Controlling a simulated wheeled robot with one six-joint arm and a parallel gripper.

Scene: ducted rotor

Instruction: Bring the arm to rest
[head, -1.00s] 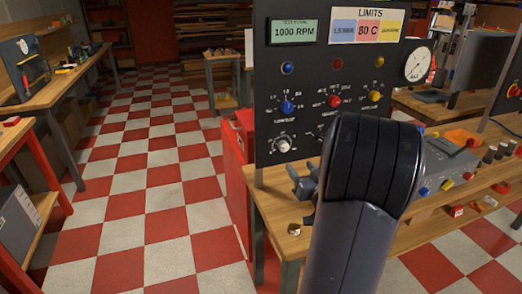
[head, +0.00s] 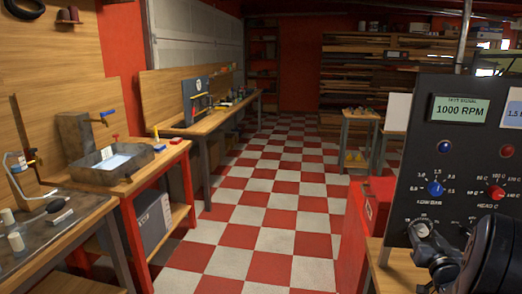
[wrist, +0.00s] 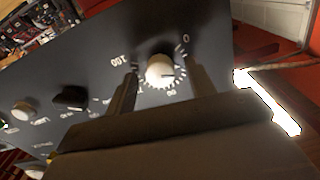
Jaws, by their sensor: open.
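My gripper (wrist: 163,88) is open in the wrist view, with a finger on each side of a white knob (wrist: 160,70) on a dark panel (wrist: 205,40). Nothing shows clamped between the fingers. I cannot tell how deep they reach beside the knob. In the head view my dark arm end fills the lower right corner, in front of the control panel (head: 455,120). The gripper (head: 432,250) shows there close to the panel's lower left knob, partly hidden by my wrist.
The panel has a display (head: 461,110) reading 1000 RPM, a blue knob (head: 436,188) and a red knob (head: 496,192). A red cabinet (head: 378,207) stands beside it. Workbenches with a metal basin (head: 110,164) line the left. The checkered floor (head: 262,210) between is clear.

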